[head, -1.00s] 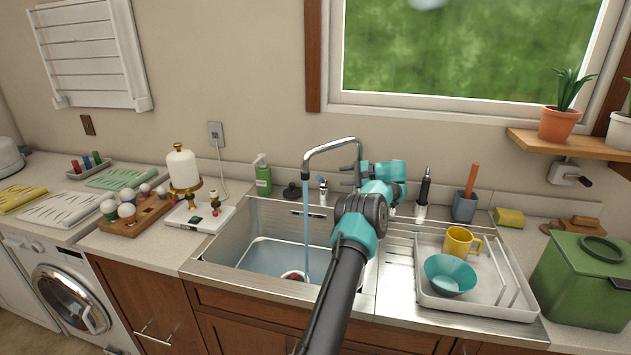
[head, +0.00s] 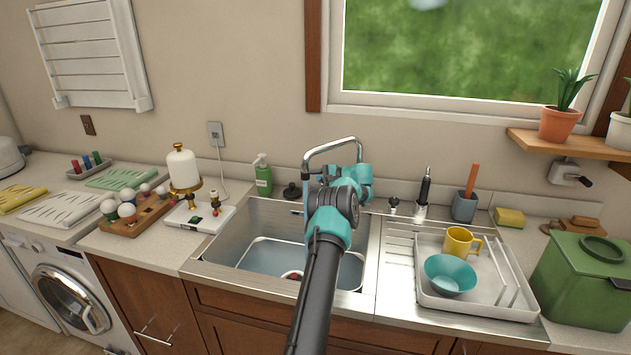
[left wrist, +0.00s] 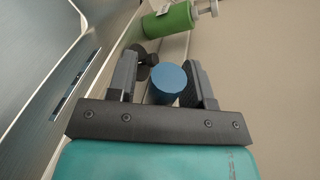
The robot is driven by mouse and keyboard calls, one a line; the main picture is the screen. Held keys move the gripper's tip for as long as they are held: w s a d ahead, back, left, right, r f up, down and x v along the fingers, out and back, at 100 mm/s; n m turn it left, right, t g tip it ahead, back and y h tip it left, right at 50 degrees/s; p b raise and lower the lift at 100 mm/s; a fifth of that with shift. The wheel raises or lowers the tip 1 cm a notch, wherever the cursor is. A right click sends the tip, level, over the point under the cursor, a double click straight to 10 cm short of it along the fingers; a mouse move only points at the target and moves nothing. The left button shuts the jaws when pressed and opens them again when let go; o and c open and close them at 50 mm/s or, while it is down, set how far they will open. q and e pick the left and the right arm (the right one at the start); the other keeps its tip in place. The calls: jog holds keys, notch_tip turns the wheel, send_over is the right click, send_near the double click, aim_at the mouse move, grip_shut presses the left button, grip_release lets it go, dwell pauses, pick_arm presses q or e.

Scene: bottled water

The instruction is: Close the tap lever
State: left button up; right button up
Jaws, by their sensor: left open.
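The chrome tap (head: 333,145) arches over the sink (head: 228,262), and a stream of water (head: 305,192) runs from its spout. In the left wrist view, a blue round-ended piece (left wrist: 170,84), apparently the tap lever's end, sits between the two dark fingers of my left gripper (left wrist: 162,66). The fingers are open, one on each side of it; I cannot tell whether either touches it. In the head view my teal and black left arm hides the lever and most of the tap's base. My right gripper is not in view.
A green soap bottle (head: 263,178) and a dark stopper (head: 292,191) stand behind the sink, left of the tap. To the right are a black-handled tool (head: 424,188), a grey holder (head: 464,206) and a drying rack (head: 490,306) with a teal bowl (head: 450,275) and yellow mug (head: 458,241).

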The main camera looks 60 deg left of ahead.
pick_arm(q)
jog(key=shift+c, duration=0.4)
grip_shut()
